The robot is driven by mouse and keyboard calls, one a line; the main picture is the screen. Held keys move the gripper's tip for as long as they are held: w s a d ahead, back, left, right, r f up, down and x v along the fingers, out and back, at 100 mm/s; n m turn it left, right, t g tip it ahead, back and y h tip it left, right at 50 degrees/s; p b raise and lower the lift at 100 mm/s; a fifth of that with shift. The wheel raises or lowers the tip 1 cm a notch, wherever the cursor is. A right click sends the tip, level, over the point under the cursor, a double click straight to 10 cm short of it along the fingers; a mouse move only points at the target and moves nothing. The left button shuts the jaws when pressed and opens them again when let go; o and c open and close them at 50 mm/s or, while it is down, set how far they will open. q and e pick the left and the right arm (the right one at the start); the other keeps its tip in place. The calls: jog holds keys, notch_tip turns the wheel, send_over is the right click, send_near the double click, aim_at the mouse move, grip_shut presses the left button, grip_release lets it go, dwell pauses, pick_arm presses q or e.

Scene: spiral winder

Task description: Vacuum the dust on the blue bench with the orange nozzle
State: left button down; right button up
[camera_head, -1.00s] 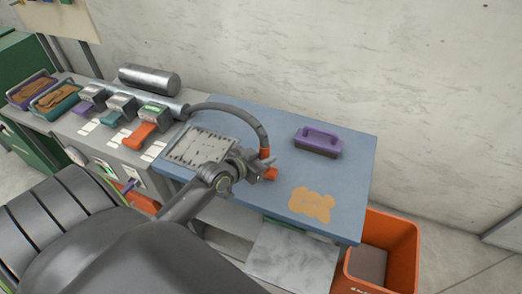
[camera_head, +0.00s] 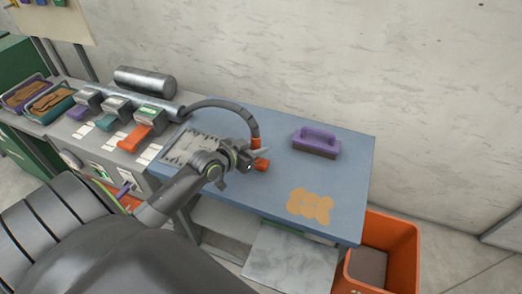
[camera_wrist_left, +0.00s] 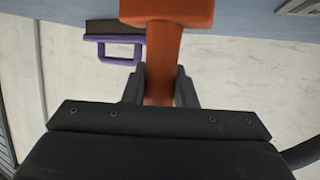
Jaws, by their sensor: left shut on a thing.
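The blue bench (camera_head: 345,170) stands against the wall with a tan dust patch (camera_head: 310,206) near its front right. The orange nozzle (camera_head: 261,164) is at the end of a grey hose, left of and behind the dust, apart from it. My left gripper (camera_head: 250,158) is shut on the nozzle. In the left wrist view, the orange nozzle (camera_wrist_left: 165,65) runs between the fingers of my left gripper (camera_wrist_left: 160,85). Whether the nozzle touches the bench cannot be told. My right gripper is not in view.
A purple-handled brush (camera_head: 317,141) lies on the bench behind the dust. A metal-framed grey plate (camera_head: 190,147) lies at the bench's left. An orange bin (camera_head: 395,240) stands at the right. Levers, including an orange one (camera_head: 136,138), stand on the grey counter at left.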

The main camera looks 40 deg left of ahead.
pick_arm(q)
jog(key=shift+s+a+f+b, duration=0.1)
jog(key=shift+s+a+b, duration=0.15)
jog(key=shift+a, duration=0.6)
jog(key=shift+s+a+r+b, duration=0.15)
jog(key=shift+a+b, duration=0.15)
jog(key=shift+a, duration=0.5)
jog(key=shift+s+a+f+b, duration=0.2)
jog(key=shift+a+b, duration=0.1)
jog(key=shift+a, duration=0.55)
jog(key=shift+a+r, duration=0.15)
jog(key=shift+r, duration=0.15)
jog(key=shift+r+p, duration=2.3)
